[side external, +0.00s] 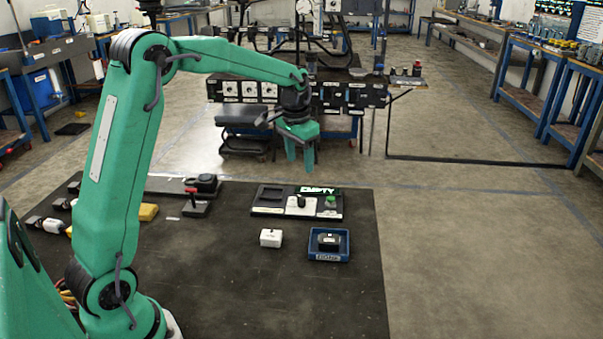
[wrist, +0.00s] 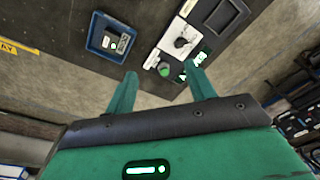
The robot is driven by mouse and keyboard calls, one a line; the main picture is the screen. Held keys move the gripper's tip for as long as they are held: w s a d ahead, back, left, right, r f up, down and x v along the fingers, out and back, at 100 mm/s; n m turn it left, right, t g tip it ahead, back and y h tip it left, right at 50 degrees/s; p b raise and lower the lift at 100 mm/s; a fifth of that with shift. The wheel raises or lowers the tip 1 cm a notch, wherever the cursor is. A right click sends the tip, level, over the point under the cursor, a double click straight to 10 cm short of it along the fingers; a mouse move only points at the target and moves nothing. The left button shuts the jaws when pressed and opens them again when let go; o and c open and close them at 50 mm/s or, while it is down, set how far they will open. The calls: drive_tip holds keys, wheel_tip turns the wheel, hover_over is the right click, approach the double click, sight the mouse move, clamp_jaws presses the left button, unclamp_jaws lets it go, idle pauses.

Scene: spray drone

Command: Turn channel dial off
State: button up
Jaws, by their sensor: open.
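A black dial knob (side external: 300,202) sits on a white plate in the middle of the dark panel (side external: 266,209) on the table. I take it as the channel dial; its markings are too small to read. In the wrist view the knob (wrist: 181,43) shows beyond my fingertips, with a green round button (wrist: 164,71) beside it. My gripper (side external: 301,160) hangs above and behind the panel, fingers pointing down, empty and apart from the dial. Its two open fingers also show in the wrist view (wrist: 162,76).
A green "EMPTY" sign (side external: 318,190) stands at the panel's back edge. A blue tray (side external: 316,257) holding a dark device (side external: 329,241) and a white box (side external: 271,238) are in front. The table's front middle is clear.

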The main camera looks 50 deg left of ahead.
drive_tip(key=g, duration=0.1)
hover_over(301, 197)
wheel_tip(301, 197, down, 9)
drive_tip(key=shift+r, duration=0.15)
drive_tip(key=shift+d, duration=0.1)
drive_tip(key=shift+f, duration=3.9)
drive_tip(key=c, duration=1)
